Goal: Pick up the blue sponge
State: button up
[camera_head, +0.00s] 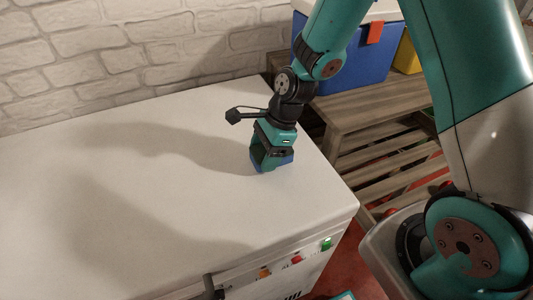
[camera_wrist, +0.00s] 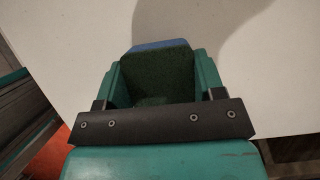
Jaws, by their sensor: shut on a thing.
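My gripper (camera_head: 271,163) points down at the white chest top, near its right end. It is shut on the blue sponge (camera_head: 286,160), whose blue side shows between and beside the fingers. In the wrist view the sponge (camera_wrist: 158,72) sits between the two teal fingers of my gripper (camera_wrist: 157,80). Its dark green face is toward the camera and a blue strip shows along its far edge. Most of the sponge is hidden by the fingers in the head view. I cannot tell whether it touches the surface.
The white chest top (camera_head: 130,190) is otherwise bare, with wide free room to the left. A white brick wall (camera_head: 90,50) stands behind. At the right, a wooden slatted bench (camera_head: 375,110) holds a blue cooler (camera_head: 350,68) and a yellow object (camera_head: 407,55).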

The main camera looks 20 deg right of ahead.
aim_at(264, 151)
notch_tip(264, 151, up, 19)
jog(key=p, duration=0.1)
jog(key=shift+r, duration=0.2)
